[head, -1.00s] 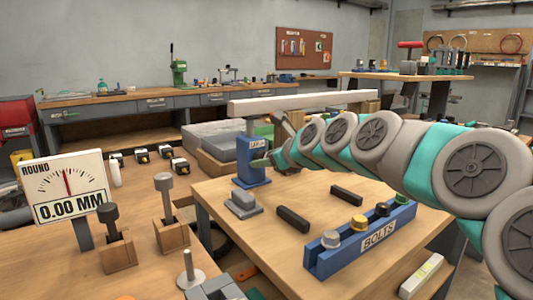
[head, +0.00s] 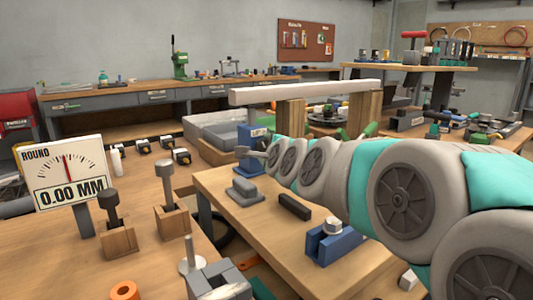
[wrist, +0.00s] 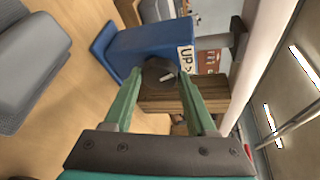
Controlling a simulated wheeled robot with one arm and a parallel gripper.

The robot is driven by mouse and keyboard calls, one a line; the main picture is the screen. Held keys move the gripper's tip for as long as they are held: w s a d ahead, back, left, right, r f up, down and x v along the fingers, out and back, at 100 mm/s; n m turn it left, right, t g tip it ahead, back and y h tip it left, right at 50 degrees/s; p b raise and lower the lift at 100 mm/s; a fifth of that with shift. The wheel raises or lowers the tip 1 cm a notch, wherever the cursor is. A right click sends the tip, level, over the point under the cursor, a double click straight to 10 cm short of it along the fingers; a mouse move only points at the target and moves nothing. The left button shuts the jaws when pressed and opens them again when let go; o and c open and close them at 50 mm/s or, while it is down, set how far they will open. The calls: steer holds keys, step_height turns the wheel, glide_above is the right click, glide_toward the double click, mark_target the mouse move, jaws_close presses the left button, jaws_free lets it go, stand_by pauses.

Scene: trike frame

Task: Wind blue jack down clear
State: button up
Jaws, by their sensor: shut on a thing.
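The blue jack (wrist: 135,52) fills the upper middle of the wrist view, turned sideways there, with a white UP label. A dark round knob (wrist: 160,71) is on its face. My gripper (wrist: 162,78) has its two green fingers on either side of this knob and is shut on it. A grey post (wrist: 236,40) runs from the jack toward a pale beam (wrist: 262,45); I cannot tell whether they touch.
Wooden blocks (head: 290,117) stand under the beam. A dial sign (head: 67,172) reads 0.00 MM. A grey block (head: 245,191), a black bar (head: 294,206) and a blue bolt rack (head: 330,240) are on the near table. My arm covers much of the right side.

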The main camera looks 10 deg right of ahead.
steer(key=shift+f+n+t+h+b, duration=0.35)
steer(key=shift+n+t+b, duration=0.15)
steer(key=shift+n+b, duration=0.45)
steer(key=shift+a+r+n+t+b, duration=0.1)
steer(key=shift+n+t+b, duration=0.3)
steer(key=shift+n+b, duration=0.55)
steer(key=o, duration=1.4)
steer(key=shift+r, duration=0.1)
steer(key=shift+s, duration=0.15)
steer(key=s, duration=0.6)
steer(key=shift+s+r, duration=0.2)
steer(key=shift+s, duration=0.05)
steer(key=shift+s+a+f, duration=0.1)
steer(key=shift+s, duration=0.4)
